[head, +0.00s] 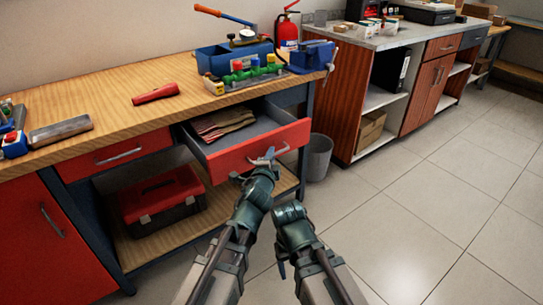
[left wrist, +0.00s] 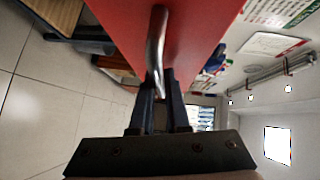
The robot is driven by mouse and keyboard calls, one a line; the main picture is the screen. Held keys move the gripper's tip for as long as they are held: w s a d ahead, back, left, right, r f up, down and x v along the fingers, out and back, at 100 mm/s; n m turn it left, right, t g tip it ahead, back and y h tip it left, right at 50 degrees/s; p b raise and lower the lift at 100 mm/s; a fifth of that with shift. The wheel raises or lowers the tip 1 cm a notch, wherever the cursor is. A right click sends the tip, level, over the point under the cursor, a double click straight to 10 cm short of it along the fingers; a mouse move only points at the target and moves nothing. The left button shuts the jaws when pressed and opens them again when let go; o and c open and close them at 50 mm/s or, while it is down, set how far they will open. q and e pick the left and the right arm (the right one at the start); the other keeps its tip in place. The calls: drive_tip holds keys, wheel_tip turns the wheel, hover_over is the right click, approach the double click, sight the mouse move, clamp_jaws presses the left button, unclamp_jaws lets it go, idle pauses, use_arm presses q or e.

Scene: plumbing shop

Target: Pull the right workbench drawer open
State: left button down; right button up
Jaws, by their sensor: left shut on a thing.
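The right workbench drawer (head: 255,145) has a red front and a grey inside, and it stands pulled part way out from under the wooden top. Folded brownish cloths (head: 222,122) lie in it. My left gripper (head: 265,160) is at the drawer front, shut on its metal handle (head: 283,149). In the left wrist view the curved handle (left wrist: 158,40) runs down between the fingers (left wrist: 160,105), close to the red front. My right arm is low in front of the bench, and I cannot make out its gripper.
The left drawer (head: 118,153) is shut. A red toolbox (head: 160,197) sits on the lower shelf. A grey bin (head: 319,157) stands on the floor right of the bench. Tools and a blue vise (head: 312,55) are on the bench top. The tiled floor at right is clear.

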use_arm(q)
drive_tip(key=shift+s+d, duration=0.2)
drive_tip(key=shift+s, duration=0.15)
use_arm(e)
drive_tip(key=shift+s+d, duration=0.25)
drive_tip(key=shift+s, duration=0.1)
use_arm(q)
drive_tip(key=c, duration=1.2)
unclamp_jaws()
